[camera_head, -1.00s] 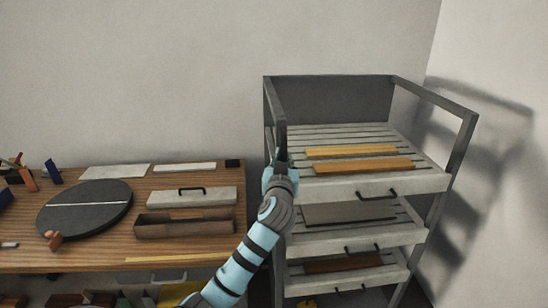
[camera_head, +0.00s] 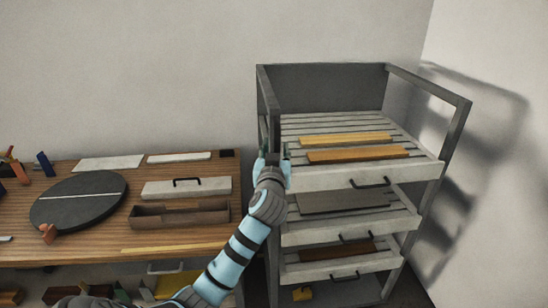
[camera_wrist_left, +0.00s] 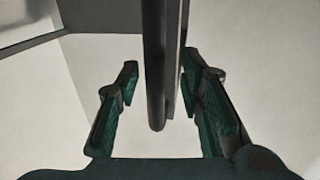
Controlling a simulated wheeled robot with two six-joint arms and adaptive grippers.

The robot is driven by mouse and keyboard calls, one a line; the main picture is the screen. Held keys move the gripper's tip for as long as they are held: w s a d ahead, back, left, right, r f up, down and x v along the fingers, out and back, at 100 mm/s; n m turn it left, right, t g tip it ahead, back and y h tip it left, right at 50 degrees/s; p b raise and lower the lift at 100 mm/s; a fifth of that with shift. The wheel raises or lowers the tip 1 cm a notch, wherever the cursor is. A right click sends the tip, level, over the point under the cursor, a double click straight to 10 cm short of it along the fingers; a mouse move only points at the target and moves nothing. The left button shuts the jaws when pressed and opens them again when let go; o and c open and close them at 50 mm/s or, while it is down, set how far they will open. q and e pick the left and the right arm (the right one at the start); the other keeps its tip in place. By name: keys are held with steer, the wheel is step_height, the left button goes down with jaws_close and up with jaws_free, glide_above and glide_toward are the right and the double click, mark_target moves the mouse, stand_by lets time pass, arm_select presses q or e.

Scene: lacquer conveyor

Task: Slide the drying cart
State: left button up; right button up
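The drying cart (camera_head: 456,141) is a grey rack with an upright frame and several pale slatted trays with dark handles. It stands at the right of the head view. My left gripper (camera_head: 275,149) is at the cart's front left post, with its fingers pointing up and spread. In the left wrist view, the two green-padded fingers (camera_wrist_left: 158,80) are open on either side of a dark upright bar (camera_wrist_left: 155,70). The bar lies closer to the right finger, with a clear gap on the left. Contact on the right side cannot be told. My right gripper is not in view.
Wooden boards (camera_head: 345,138) lie on the cart's top tray. A wooden workbench (camera_head: 110,225) stands just left of the cart, with a round dark disc (camera_head: 80,200), an open brown box (camera_head: 180,215) and a pale lid. A wall is behind and to the right.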

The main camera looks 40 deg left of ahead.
arm_select(q)
steer(key=v, duration=1.1)
steer(key=shift+a, duration=0.2)
